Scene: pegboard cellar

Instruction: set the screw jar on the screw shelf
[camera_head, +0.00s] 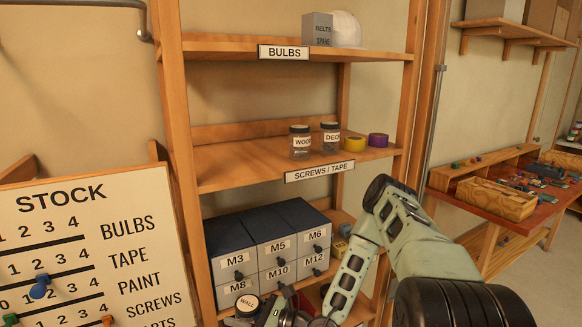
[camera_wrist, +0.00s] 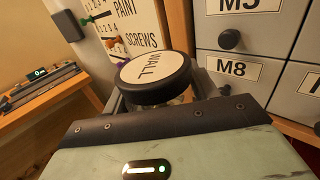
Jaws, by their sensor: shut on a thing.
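My gripper (camera_head: 280,315) is low in front of the shelf unit at the bottom of the head view, shut on a jar. The jar's black lid with a white WALL label (camera_head: 247,304) shows there; in the wrist view the WALL jar (camera_wrist: 155,77) sits upright between the fingers, its body mostly hidden. The screw shelf (camera_head: 240,170) is the middle board, labelled SCREWS / TAPE (camera_head: 319,172). On it stand the WOOD jar (camera_head: 300,142) and a second jar marked DECK (camera_head: 330,137), with yellow tape (camera_head: 353,144) and purple tape (camera_head: 378,140) to their right.
The BULBS shelf (camera_head: 230,46) is above, holding a grey box (camera_head: 318,29) and a white round thing. Grey drawers (camera_head: 236,265) are below. The STOCK board (camera_head: 80,250) stands at left. The screw shelf's left part and front strip are bare.

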